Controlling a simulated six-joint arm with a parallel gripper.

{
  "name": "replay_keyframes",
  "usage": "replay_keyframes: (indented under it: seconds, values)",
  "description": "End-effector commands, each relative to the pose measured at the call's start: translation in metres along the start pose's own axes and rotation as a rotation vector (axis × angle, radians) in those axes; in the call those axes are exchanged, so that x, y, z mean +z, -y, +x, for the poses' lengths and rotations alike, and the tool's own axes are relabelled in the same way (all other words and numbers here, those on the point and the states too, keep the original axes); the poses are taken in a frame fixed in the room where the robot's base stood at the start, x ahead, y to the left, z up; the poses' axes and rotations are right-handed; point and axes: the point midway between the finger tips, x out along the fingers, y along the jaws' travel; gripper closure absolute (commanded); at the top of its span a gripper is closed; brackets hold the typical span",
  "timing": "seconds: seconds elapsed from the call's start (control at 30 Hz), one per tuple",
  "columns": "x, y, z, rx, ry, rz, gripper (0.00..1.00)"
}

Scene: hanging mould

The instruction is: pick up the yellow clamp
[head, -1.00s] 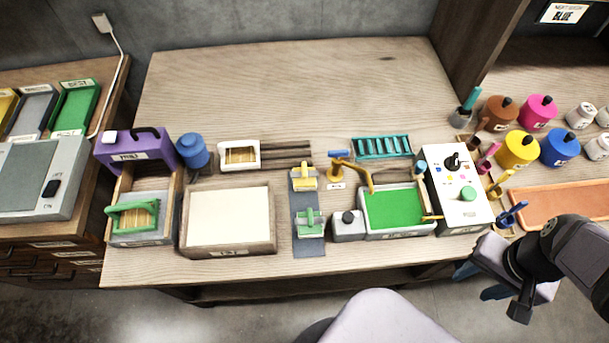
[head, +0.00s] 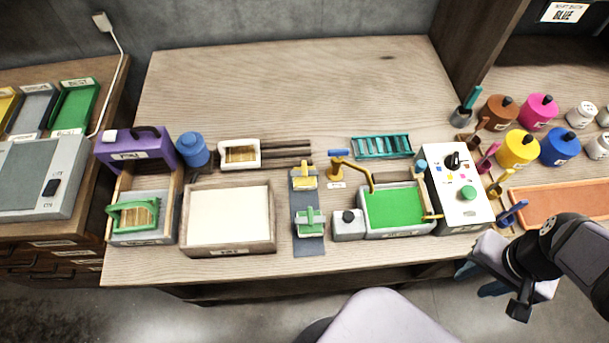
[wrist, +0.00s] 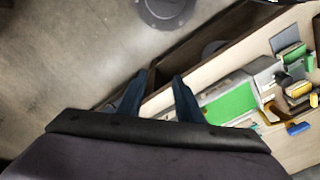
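The yellow clamp (head: 304,183) sits at the far end of a dark grey mat (head: 307,247) in the middle of the bench. In the wrist view, a yellow piece that looks like this clamp (wrist: 298,90) shows near the right edge. A green clamp (head: 310,228) sits nearer the front on the same mat. My gripper (head: 472,279) is off the front right edge of the bench, well to the right of the yellow clamp. In the wrist view, its two dark blue fingers (wrist: 155,95) stand apart with nothing between them.
A yellow arm with a blue handle (head: 352,167) stands just right of the yellow clamp. A green-bottomed tray (head: 395,208) and a white control box (head: 458,205) lie between it and my gripper. The back of the bench (head: 300,85) is clear.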

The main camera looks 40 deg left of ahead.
Motion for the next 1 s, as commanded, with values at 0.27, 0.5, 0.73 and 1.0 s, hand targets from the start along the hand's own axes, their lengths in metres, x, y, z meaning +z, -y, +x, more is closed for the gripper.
replay_keyframes:
  seconds: [0.27, 0.5, 0.73, 1.0]
  values:
    - [-0.041, 0.053, 0.018, -0.056, -0.140, -0.096, 0.67]
    - [-0.092, 0.164, 0.039, -0.168, -0.409, -0.234, 0.67]
    - [-0.103, 0.266, 0.043, -0.268, -0.678, -0.336, 0.67]
    - [-0.070, 0.351, 0.047, -0.356, -0.934, -0.452, 0.67]
